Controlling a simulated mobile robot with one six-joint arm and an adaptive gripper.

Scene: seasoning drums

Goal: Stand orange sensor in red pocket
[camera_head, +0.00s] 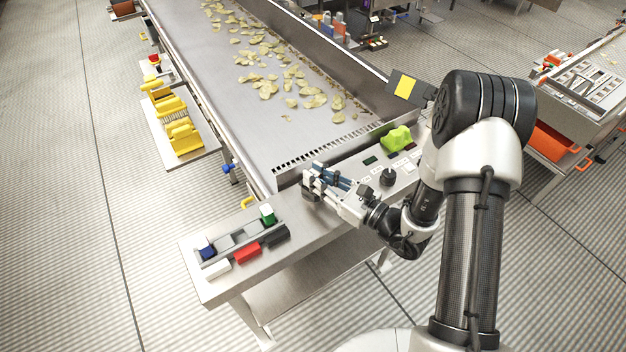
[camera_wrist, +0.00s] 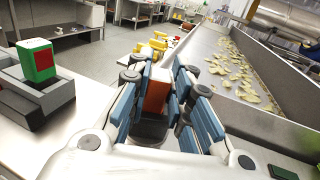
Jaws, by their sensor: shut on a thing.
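My gripper (camera_head: 318,184) is shut on the orange sensor (camera_wrist: 157,92), an upright orange block between the blue-padded fingers in the wrist view. It is held by the near right end of the conveyor, right of the grey rack (camera_head: 236,239). In the head view the fingers hide the sensor. The rack has a row of pockets. I cannot tell which pocket counts as red.
A green block (camera_head: 267,214) stands at the rack's right end; it also shows in the wrist view (camera_wrist: 38,62). A blue block (camera_head: 207,250) sits at the left end. White (camera_head: 217,269) and black (camera_head: 277,236) blocks flank the red one. A control panel with a knob (camera_head: 388,177) is at right.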

